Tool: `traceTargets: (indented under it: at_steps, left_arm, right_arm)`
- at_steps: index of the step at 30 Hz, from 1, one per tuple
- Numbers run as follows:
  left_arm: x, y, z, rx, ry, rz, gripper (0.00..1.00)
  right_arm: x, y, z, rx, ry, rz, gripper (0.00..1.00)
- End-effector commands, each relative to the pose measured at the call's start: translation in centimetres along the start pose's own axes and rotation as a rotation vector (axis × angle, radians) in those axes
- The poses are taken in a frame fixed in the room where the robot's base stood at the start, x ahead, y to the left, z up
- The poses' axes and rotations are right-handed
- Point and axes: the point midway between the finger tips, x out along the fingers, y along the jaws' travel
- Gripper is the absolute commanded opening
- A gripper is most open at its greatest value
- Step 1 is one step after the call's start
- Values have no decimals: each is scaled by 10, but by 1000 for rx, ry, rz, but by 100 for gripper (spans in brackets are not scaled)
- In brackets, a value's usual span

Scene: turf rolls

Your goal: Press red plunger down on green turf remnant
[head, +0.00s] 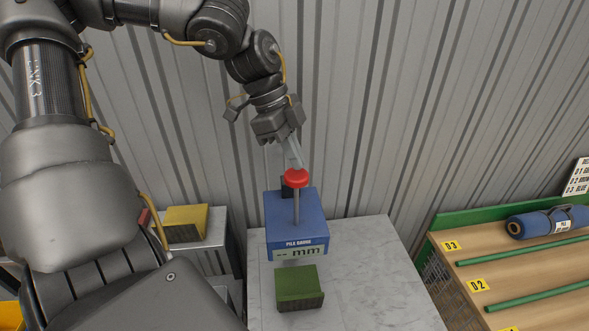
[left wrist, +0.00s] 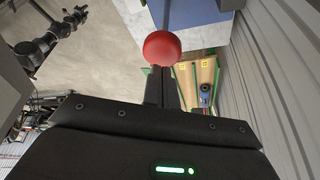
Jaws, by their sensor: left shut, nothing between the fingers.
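The red plunger (head: 296,178) is a round red knob on a grey rod above the blue pile gauge (head: 297,212). The gauge's display reads "-- mm". The green turf remnant (head: 299,287) is a small block on the marble tabletop, just in front of the gauge in the head view. My left gripper (head: 297,165) is shut and empty, its fingertips right at the top of the red knob. The left wrist view shows the knob (left wrist: 161,48) at the ends of the fingers; I cannot tell whether they touch. My right gripper is not in view.
The marble table (head: 375,275) has free room right of the gauge. A yellow block (head: 186,223) sits on a stand at left. A wooden rack (head: 510,275) with green rails and a blue roll (head: 547,223) stands at right. A corrugated wall (head: 400,100) is close behind.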

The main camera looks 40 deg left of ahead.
Motion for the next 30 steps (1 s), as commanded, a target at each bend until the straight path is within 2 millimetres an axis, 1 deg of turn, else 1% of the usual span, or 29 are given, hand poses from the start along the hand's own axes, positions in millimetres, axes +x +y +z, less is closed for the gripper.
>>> traceTargets:
  at_steps: [16, 30]
  left_arm:
    - [1, 0, 1, 0, 0, 0, 0]
    - [22, 0, 10, 0, 0, 0, 0]
  right_arm:
    - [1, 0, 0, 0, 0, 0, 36]
    - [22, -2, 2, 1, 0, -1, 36]
